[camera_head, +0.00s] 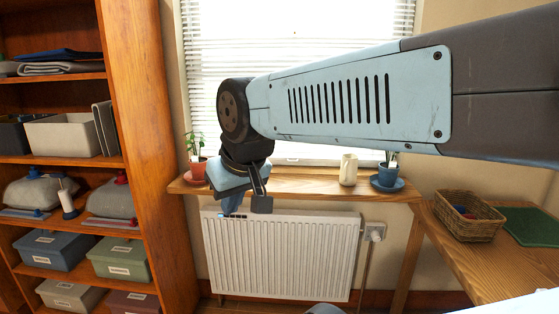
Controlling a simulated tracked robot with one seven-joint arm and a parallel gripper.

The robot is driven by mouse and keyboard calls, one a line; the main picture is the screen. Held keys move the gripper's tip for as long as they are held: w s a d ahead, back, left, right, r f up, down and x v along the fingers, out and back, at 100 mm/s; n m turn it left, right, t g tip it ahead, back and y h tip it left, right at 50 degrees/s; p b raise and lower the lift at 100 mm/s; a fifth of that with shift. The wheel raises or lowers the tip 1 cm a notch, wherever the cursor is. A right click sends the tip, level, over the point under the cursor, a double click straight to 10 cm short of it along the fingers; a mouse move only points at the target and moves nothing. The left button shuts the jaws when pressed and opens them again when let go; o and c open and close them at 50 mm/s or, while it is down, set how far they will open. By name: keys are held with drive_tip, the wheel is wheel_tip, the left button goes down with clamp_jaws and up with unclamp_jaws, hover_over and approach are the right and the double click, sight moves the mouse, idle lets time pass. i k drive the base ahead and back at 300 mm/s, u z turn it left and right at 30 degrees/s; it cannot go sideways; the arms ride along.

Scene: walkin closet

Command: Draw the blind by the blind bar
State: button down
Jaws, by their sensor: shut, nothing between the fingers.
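The white slatted blind (300,35) hangs over the bright window at the back. My arm crosses in front of its lower part. A pale strip (312,162) shows just above the wooden sill, below my arm; I cannot tell whether it is the blind bar or part of the window frame. My gripper (247,206) points down in front of the sill, above the radiator and apart from the blind. It is shut and empty. Part of it is hidden by my wrist.
The wooden sill (300,187) holds a plant in a terracotta pot (198,168), a cream vase (348,170) and a blue pot (388,175). A white radiator (285,255) stands below. Shelves (150,130) are at left; a wooden desk (480,262) with a basket (467,215) is at right.

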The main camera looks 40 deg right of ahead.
sight(288, 155)
drive_tip(key=z, duration=0.2)
drive_tip(key=i, duration=1.1)
drive_tip(key=z, duration=0.7)
